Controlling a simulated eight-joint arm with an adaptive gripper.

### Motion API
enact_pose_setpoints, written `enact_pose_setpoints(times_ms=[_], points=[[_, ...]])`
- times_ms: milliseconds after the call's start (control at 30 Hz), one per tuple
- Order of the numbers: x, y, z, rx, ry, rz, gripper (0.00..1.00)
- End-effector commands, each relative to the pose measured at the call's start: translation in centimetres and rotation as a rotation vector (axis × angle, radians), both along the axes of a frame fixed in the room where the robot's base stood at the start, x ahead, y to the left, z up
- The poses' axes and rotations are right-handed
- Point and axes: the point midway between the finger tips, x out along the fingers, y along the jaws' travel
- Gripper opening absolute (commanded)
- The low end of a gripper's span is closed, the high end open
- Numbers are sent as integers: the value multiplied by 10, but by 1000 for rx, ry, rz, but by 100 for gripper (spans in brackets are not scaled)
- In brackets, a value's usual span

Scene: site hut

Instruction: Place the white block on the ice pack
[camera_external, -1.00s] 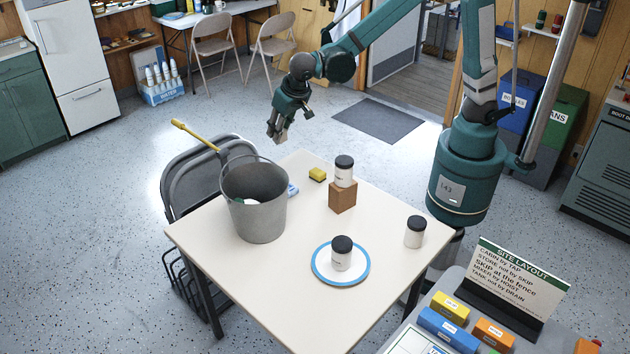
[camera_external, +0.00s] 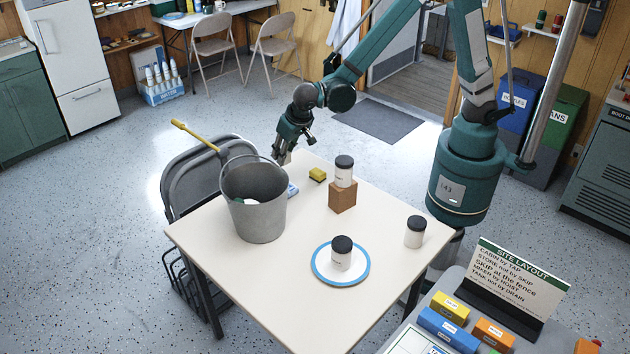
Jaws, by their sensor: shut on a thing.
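My gripper (camera_external: 281,157) is at the table's far edge, above and behind the blue-and-white ice pack (camera_external: 292,190). It points down and is shut on a small pale thing, which I take to be the white block; the fingers hide most of it. The ice pack lies on the table just right of the grey bucket, which partly hides it. The gripper and the pack look apart.
The grey bucket (camera_external: 259,217) stands on the white table (camera_external: 260,292), close to the ice pack.

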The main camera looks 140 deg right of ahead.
Motion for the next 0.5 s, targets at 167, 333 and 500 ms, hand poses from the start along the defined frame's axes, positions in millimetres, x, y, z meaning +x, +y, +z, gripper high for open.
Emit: enact_pose_setpoints(times_ms=[167,333,500], points=[[0,0,-7,0,0,0,11],[0,0,-7,0,0,0,11],[0,0,-8,0,0,0,11]])
